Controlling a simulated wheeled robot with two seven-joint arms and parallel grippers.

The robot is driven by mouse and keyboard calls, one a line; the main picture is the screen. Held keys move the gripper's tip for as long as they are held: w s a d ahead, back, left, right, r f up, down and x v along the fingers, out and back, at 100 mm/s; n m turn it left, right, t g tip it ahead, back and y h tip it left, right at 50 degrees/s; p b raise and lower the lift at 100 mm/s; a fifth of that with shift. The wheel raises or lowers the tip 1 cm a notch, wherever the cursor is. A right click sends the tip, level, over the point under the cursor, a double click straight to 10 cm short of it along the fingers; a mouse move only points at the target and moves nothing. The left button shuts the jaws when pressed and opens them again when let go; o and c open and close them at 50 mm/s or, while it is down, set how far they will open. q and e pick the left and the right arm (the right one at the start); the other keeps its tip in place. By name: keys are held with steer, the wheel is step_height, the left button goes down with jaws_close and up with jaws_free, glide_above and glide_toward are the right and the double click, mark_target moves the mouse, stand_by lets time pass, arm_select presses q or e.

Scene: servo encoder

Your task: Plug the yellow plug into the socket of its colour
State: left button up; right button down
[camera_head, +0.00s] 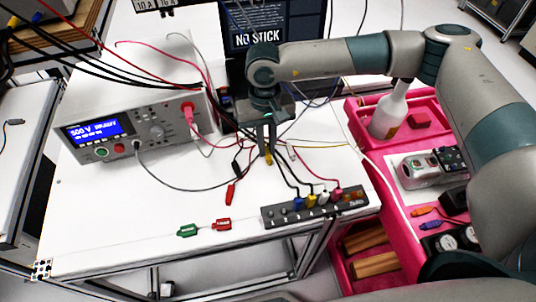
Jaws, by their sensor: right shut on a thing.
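My right gripper (267,152) reaches in from the right and points down above the white table. It is shut on the yellow plug (268,158), whose small tip shows between and below the fingertips. The grey socket strip (315,208) lies near the table's front right edge, below and to the right of the gripper. The yellow plug is apart from the strip. My left gripper is not in view.
A power unit (135,127) with a blue display stands at the left, with cables across the table. A red clip (230,194) and green (188,230) and red (221,224) connectors lie in front. A pink cart (362,128) with a white bottle (389,112) stands at the right.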

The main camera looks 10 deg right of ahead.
mark_target(266, 150)
steer(key=shift+r, duration=0.1)
steer(key=shift+r+p, duration=0.5)
steer(key=shift+r, duration=1.9)
